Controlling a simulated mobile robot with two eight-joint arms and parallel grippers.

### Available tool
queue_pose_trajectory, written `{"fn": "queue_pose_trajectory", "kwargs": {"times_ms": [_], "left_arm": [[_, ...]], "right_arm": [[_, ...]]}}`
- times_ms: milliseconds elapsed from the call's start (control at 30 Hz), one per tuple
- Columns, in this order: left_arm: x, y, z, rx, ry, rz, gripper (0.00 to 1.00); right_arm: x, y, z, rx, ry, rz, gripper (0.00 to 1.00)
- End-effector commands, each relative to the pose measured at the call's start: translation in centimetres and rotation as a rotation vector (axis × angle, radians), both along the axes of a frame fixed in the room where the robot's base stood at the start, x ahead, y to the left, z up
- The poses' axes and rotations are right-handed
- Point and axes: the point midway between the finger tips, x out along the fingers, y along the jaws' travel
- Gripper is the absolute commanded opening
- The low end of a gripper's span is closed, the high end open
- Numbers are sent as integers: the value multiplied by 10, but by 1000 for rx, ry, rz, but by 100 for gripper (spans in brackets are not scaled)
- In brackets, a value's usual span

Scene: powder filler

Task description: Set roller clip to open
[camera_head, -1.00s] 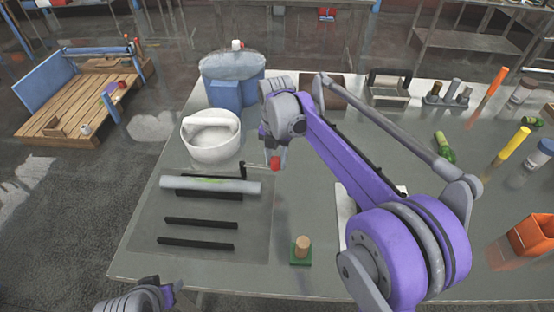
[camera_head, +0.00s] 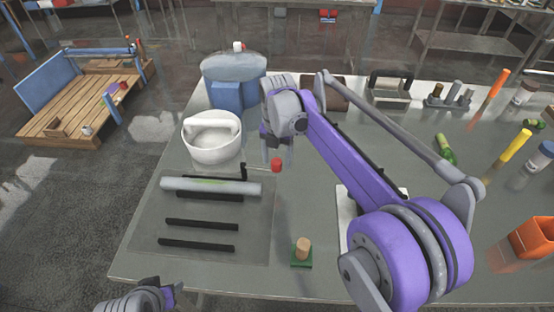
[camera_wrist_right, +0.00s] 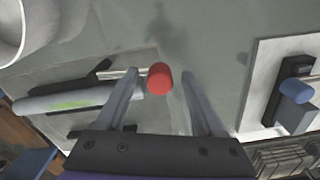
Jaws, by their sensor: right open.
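A pale roller (camera_head: 212,186) with a greenish patch lies across the mat at the left of the table. A thin rod with a red knob (camera_head: 276,165) reaches right from the black bracket behind it; I take this for the roller clip's handle. My right gripper (camera_head: 275,150) is open just above and behind the knob. In the right wrist view the red knob (camera_wrist_right: 159,79) shows between the two spread fingers, with a gap on each side. The roller's end also shows there (camera_wrist_right: 65,102). My left gripper (camera_head: 145,298) is at the bottom left edge, its fingers unclear.
A white bowl (camera_head: 212,139) stands just behind the roller. Black strips (camera_head: 200,224) lie on the mat (camera_head: 150,215) in front. A wooden peg on a green base (camera_head: 302,250) stands near the front edge. A blue-grey container (camera_head: 233,80) is at the back.

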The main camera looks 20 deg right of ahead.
Motion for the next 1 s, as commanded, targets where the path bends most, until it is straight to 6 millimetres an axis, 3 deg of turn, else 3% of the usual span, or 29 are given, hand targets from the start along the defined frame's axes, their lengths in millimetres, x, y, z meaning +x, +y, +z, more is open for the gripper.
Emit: {"fn": "queue_pose_trajectory", "kwargs": {"times_ms": [300,500,1000], "left_arm": [[3,0,7,0,-5,0,50],[4,0,11,0,-8,0,50],[4,0,11,0,-8,0,50]], "right_arm": [[0,0,64,0,-1,0,69],[0,0,92,-1,-1,0,69],[0,0,100,0,0,0,69]]}}
